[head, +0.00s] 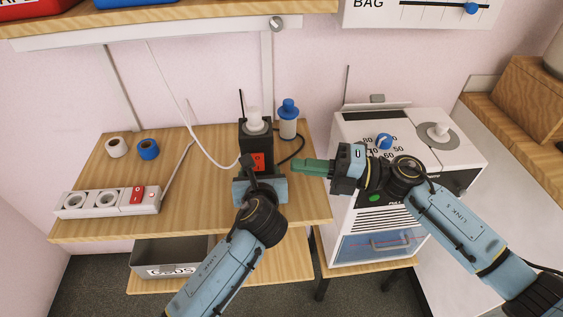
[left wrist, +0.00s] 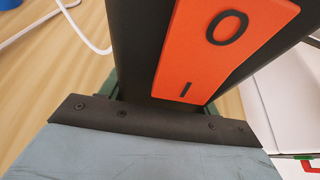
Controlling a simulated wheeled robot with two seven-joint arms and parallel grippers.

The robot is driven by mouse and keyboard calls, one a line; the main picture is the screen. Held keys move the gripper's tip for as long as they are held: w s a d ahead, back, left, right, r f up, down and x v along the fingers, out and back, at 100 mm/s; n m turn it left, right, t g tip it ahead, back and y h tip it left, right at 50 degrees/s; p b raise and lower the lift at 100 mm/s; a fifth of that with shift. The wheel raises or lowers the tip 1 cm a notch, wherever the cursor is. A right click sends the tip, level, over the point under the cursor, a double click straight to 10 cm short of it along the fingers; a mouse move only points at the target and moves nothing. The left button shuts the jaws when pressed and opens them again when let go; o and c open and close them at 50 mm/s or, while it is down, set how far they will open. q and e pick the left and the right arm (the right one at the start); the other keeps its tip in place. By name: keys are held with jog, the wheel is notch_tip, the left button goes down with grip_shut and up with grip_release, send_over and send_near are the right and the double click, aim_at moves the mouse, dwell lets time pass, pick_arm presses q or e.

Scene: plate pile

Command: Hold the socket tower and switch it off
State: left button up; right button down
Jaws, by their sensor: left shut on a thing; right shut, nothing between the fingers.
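The socket tower (head: 247,143) is a dark upright block on the wooden table, with a white plug on top. Its orange-red rocker switch (head: 258,161) faces me. In the left wrist view the switch (left wrist: 222,45) shows large, with an O at its upper end and an I at its lower end; which end is pressed in I cannot tell. My left gripper (head: 262,186) is shut on the lower part of the tower, below the switch. My right gripper (head: 306,167) is shut and empty, its green fingers pointing left, to the right of the tower and apart from it.
A white power strip (head: 104,201) with a red switch lies at the table's left front. White and blue tape rolls (head: 149,149) and a blue-capped bottle (head: 288,122) stand on the table (head: 200,150). A white machine (head: 355,215) stands at right. Cables run behind the tower.

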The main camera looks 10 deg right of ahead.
pick_arm(q)
jog(key=shift+r, duration=0.2)
pick_arm(e)
jog(key=shift+v, duration=1.6)
pick_arm(q)
jog(key=o, duration=1.8)
jog(key=shift+f, duration=0.1)
pick_arm(e)
jog(key=shift+r, duration=0.1)
